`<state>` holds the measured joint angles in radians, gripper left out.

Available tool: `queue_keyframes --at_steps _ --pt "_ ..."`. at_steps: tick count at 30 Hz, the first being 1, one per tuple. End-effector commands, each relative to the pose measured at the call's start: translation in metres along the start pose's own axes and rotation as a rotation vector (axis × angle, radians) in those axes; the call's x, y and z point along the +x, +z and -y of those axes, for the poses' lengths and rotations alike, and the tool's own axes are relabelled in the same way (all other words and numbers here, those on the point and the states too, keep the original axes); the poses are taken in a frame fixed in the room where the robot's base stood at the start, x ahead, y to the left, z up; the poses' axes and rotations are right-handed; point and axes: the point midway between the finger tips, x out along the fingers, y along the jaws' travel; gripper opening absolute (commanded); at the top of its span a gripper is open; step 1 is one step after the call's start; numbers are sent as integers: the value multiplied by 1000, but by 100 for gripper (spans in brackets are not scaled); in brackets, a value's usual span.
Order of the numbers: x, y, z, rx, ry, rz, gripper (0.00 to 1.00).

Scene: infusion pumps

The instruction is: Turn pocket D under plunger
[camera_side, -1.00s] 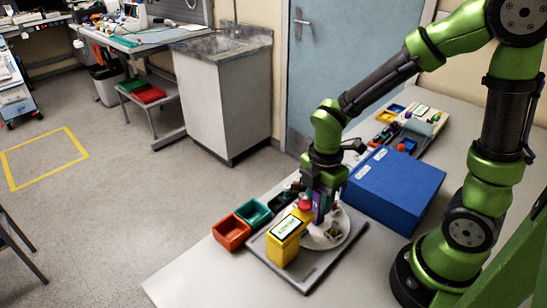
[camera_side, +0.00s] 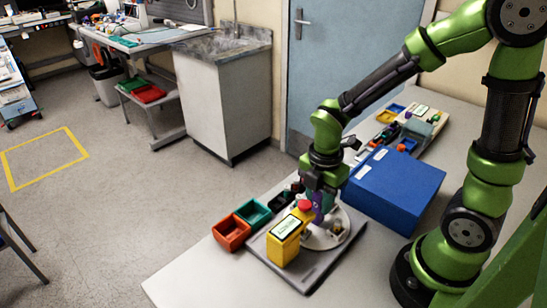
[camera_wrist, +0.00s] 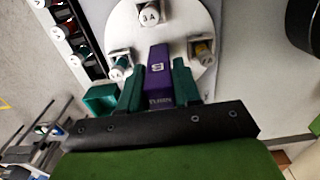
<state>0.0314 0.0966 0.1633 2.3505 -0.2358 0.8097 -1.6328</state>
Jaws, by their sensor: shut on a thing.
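A white round turntable (camera_side: 338,240) lies on a grey base plate (camera_side: 308,283). In the wrist view the turntable (camera_wrist: 180,22) shows a purple handle (camera_wrist: 158,75) marked TURN. My gripper (camera_wrist: 157,85) is shut on this handle, one green finger on each side; in the side view my gripper (camera_side: 320,203) is over the turntable. A pocket labelled A (camera_wrist: 149,14) is at the top, a pocket with a green-white item (camera_wrist: 120,67) at left, one with a yellowish item (camera_wrist: 202,50) at right. I cannot read a D. A yellow unit (camera_side: 283,245) with a screen and a red knob (camera_side: 305,206) stands beside the turntable.
An orange bin (camera_side: 231,232) and a teal bin (camera_side: 253,212) stand left of the base plate. A large blue box (camera_side: 397,187) stands close on the right. A second tray of parts lies behind it. The table's front is clear.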

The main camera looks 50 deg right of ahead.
Motion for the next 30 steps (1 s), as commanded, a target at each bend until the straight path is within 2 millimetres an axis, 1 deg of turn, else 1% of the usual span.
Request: queue_keyframes --at_steps 3,4,5,13,17,20,23,30 --pt "-2 -1 -1 3 4 -1 0" --pt "-2 -1 -1 3 4 -1 35" --pt "-2 -1 -1 3 4 -1 38" --pt "-1 0 0 2 2 0 38" --pt "-10 0 -1 1 5 0 38" --pt "-25 0 -2 2 9 0 38" --pt "-48 0 -2 2 11 0 38" --pt "-107 -1 -2 1 11 -1 38"
